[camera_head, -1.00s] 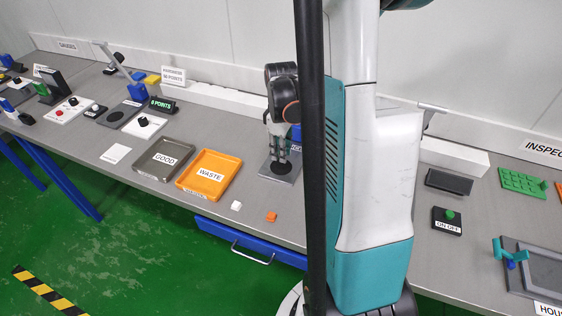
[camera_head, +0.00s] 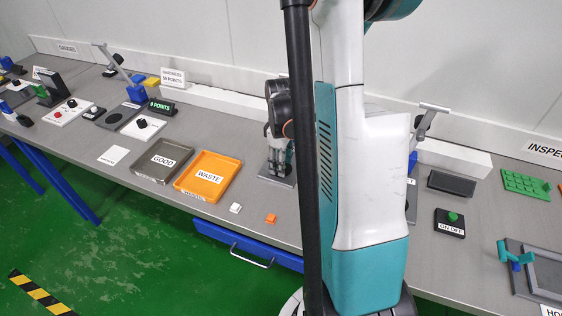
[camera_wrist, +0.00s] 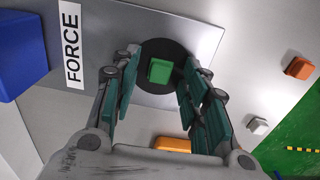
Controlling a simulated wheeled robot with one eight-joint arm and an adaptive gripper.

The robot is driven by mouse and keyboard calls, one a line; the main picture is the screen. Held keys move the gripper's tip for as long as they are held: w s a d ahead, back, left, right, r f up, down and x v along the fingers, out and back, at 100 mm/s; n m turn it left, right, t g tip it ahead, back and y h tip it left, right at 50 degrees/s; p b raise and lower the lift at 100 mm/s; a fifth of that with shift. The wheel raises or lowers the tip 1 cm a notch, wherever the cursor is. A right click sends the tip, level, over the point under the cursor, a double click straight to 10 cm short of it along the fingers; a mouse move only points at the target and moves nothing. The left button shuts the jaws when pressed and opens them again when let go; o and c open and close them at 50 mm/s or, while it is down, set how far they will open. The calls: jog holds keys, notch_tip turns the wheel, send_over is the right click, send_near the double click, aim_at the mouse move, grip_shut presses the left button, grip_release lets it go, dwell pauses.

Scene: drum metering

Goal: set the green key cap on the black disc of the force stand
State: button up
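In the wrist view the green key cap (camera_wrist: 159,71) lies over the black disc (camera_wrist: 178,50) of the force stand (camera_wrist: 210,35). It looks seated on the disc, near its middle. My gripper (camera_wrist: 160,62) is open, with one finger on each side of the cap and a visible gap on both sides. In the head view my gripper (camera_head: 277,170) points down over the stand's grey plate (camera_head: 288,181). The cap is not visible there, and the disc is hidden by the fingers.
The stand's blue body (camera_wrist: 20,48) is left of the plate in the wrist view. An orange cap (camera_head: 270,218) and a white cap (camera_head: 235,208) lie near the table's front edge. The orange WASTE tray (camera_head: 225,190) and grey GOOD tray (camera_head: 137,168) are to the left.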

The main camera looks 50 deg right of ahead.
notch_tip(320, 180, up, 12)
jog(key=p, duration=0.4)
jog(key=shift+r, duration=0.15)
